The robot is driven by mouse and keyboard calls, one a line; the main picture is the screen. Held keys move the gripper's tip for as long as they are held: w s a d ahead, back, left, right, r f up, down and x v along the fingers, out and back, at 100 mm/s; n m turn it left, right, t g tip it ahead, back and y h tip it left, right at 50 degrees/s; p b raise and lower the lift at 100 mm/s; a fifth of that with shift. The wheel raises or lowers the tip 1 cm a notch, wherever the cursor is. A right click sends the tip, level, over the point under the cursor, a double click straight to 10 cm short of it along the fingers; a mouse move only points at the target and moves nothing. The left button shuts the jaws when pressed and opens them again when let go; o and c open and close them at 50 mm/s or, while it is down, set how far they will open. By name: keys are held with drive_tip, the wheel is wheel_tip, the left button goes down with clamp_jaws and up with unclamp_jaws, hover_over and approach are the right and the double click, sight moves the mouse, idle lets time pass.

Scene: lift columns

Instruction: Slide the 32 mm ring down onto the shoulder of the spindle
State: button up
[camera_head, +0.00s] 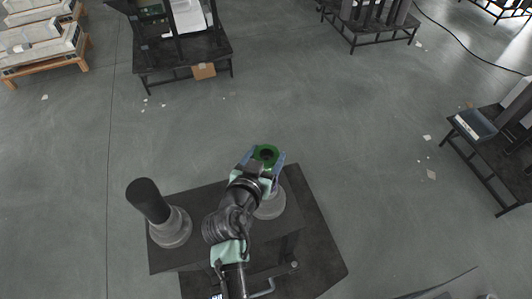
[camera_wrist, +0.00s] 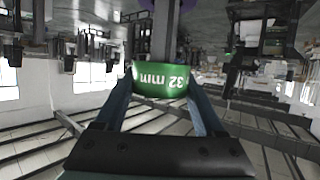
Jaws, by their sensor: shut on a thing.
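The green 32 mm ring (camera_head: 258,155) is held between the blue fingers of my gripper (camera_head: 263,161). Its hole faces up and looks dark. The ring (camera_wrist: 160,82) also shows in the wrist view, with its "32 mm" marking facing the camera. A grey upright post, seemingly the spindle (camera_wrist: 165,35), meets the ring's edge in the wrist view, which looks upside down, so the post seems to stand below the ring. I cannot tell whether its tip is inside the hole. A round grey base (camera_head: 271,208) is partly hidden under my gripper in the head view; its shoulder is not visible there.
A black cylinder (camera_head: 148,200) stands on another round grey base (camera_head: 170,232) at the left of the dark table (camera_head: 195,200). Other stands (camera_head: 185,62) and a pallet (camera_head: 42,65) are far off.

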drive_tip(key=shift+f+b, duration=2.7)
drive_tip(key=shift+f, duration=0.15)
drive_tip(key=o, duration=1.5)
drive_tip(key=shift+o, duration=0.2)
drive_tip(key=shift+f, duration=0.1)
drive_tip(key=shift+s, duration=0.15)
drive_tip(key=b+v, duration=0.3)
drive_tip(key=v, duration=0.9)
drive_tip(key=shift+s, duration=0.35)
drive_tip(key=shift+a, duration=0.1)
